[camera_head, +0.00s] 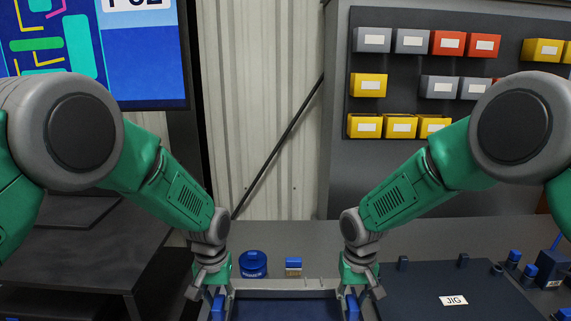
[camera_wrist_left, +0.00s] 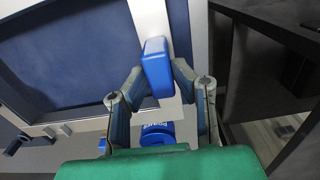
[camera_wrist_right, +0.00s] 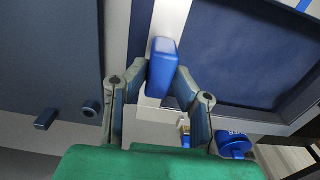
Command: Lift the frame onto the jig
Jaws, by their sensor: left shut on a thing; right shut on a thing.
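The frame (camera_head: 286,293) has a pale grey rim around a dark blue inside and shows at the bottom of the head view, between my grippers. Its near part is cut off. My left gripper (camera_head: 212,299) is shut on a blue handle (camera_wrist_left: 157,68) on the frame's left side. My right gripper (camera_head: 356,299) is shut on a blue handle (camera_wrist_right: 162,68) on its right side. The jig (camera_head: 415,287), a dark plate with a white JIG label (camera_head: 453,300), lies right of the frame. I cannot tell whether the frame touches the surface below it.
A blue round tin (camera_head: 253,264) and a small blue-topped item (camera_head: 293,267) stand behind the frame. Small dark posts (camera_head: 403,262) stand at the jig's back edge. Blue-capped items (camera_head: 514,257) stand to its right. A dark table (camera_head: 80,248) is at left.

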